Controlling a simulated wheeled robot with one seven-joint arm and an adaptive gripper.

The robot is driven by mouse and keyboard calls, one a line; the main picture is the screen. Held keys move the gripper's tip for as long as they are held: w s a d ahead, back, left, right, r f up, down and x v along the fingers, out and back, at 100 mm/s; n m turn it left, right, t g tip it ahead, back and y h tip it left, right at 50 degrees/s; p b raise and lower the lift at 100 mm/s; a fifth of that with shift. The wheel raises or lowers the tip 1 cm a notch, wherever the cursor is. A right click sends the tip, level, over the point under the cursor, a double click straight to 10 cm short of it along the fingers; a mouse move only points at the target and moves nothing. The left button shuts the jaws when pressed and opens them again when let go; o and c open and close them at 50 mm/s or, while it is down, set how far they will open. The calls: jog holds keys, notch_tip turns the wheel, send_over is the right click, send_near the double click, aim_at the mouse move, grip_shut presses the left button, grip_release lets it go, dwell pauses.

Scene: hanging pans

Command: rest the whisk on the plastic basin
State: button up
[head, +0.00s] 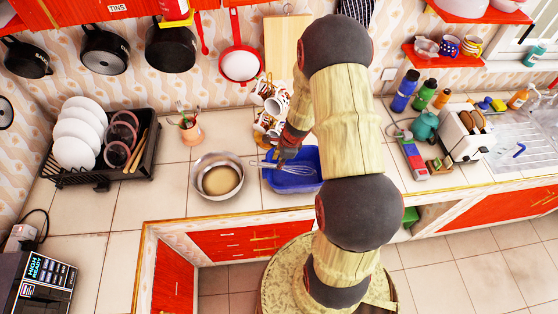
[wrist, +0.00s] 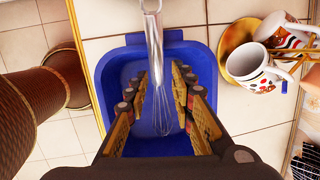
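The metal whisk (wrist: 155,50) lies over the blue plastic basin (wrist: 104,80) in the wrist view. Its handle crosses the basin's rim and sticks out past it; its wire loops are over the inside. In the head view the whisk (head: 268,165) points left out of the basin (head: 293,184), its handle end towards the metal bowl. My gripper (wrist: 158,75) is above the basin with its fingers apart, one on each side of the whisk, with gaps visible. In the head view my gripper (head: 284,153) is at the basin's back left part. Exact contact between whisk and rim is hard to tell.
A metal bowl (head: 217,177) stands just left of the basin. A mug rack with patterned mugs (head: 277,104) stands close behind it. A dish rack (head: 100,178) is at the left; a toaster (head: 465,138) and bottles are at the right. Pans hang above on the left.

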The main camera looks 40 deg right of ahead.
jog(key=shift+o, duration=1.4)
jog(key=v, duration=1.2)
